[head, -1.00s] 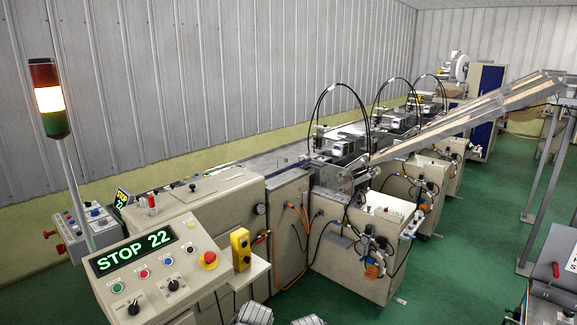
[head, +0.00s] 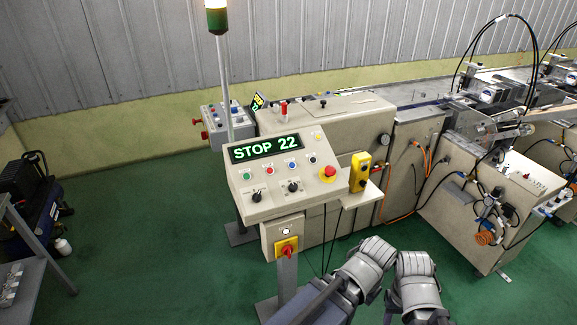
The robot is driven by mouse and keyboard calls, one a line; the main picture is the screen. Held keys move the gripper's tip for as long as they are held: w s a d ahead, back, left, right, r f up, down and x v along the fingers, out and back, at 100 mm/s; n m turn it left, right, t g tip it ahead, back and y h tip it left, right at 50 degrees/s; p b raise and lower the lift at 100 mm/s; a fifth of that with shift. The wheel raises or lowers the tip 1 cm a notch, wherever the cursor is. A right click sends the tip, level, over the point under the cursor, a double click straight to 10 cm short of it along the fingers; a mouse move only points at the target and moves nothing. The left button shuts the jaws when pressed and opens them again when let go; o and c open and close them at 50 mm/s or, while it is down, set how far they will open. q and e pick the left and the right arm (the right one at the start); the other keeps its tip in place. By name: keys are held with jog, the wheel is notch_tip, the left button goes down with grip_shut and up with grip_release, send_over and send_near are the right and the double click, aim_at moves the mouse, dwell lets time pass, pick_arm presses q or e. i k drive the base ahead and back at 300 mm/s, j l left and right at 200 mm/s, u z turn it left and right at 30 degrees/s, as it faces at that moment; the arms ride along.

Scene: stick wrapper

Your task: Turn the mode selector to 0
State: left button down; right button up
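The control panel (head: 284,176) stands left of centre in the head view, with a display (head: 266,148) reading STOP 22 in green. Two black rotary knobs sit on its sloped lower face: a left one (head: 257,197) and a right one (head: 293,186). Their labels are too small to read, so I cannot tell which is the mode selector or where it points. Grey links of my two arms show at the bottom centre, in front of the panel and apart from it. No gripper fingers are in view.
A red emergency button (head: 328,173) and a yellow box (head: 360,172) are at the panel's right. A red-and-yellow switch (head: 287,248) is below. Green floor (head: 150,240) is open on the left. The machine line extends right. A dark blue machine (head: 38,200) stands far left.

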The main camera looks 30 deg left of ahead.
aim_at(257, 197)
jog(key=k+j, duration=0.2)
jog(key=j, duration=0.2)
jog(key=k+j, duration=0.2)
jog(key=j, duration=0.2)
jog(key=k+j+z, duration=0.1)
jog(key=k+j, duration=0.15)
jog(key=j, duration=0.15)
